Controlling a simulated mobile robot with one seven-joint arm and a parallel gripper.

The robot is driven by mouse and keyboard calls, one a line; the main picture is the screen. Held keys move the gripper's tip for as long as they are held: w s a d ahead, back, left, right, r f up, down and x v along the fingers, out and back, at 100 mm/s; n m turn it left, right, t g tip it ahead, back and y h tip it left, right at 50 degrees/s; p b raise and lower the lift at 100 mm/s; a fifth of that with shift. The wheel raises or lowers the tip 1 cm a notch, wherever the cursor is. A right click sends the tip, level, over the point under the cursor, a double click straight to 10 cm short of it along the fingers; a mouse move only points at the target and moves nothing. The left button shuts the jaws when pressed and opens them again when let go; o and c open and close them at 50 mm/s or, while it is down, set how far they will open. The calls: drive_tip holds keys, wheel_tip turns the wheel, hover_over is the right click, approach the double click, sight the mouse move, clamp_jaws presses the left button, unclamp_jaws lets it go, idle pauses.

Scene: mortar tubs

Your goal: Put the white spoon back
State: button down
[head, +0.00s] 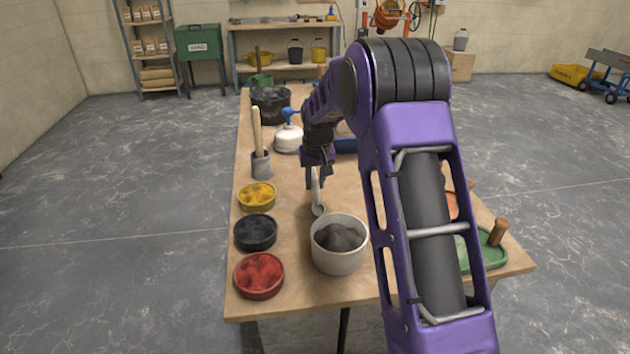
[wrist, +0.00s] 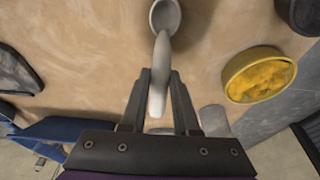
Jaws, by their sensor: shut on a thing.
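The white spoon (head: 317,208) hangs bowl-down from my gripper (head: 315,178) over the middle of the table in the head view. In the wrist view, my gripper (wrist: 160,95) is shut on the handle of the white spoon (wrist: 165,16), whose bowl points away from the jaws. Just in front of the spoon in the head view is a white tub (head: 338,262) with dark grey mortar in it. I cannot tell whether the spoon's bowl touches the tabletop.
On the table's (head: 285,298) left side stand a yellow tub (head: 257,197), a black tub (head: 255,232), a red tub (head: 259,276) and a grey cup (head: 262,166) with a wooden handle. A white bottle (head: 288,139) and a black bucket (head: 271,103) are farther back. A green tray (head: 487,252) is at right.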

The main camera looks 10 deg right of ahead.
drive_tip(key=c, duration=0.6)
unclamp_jaws()
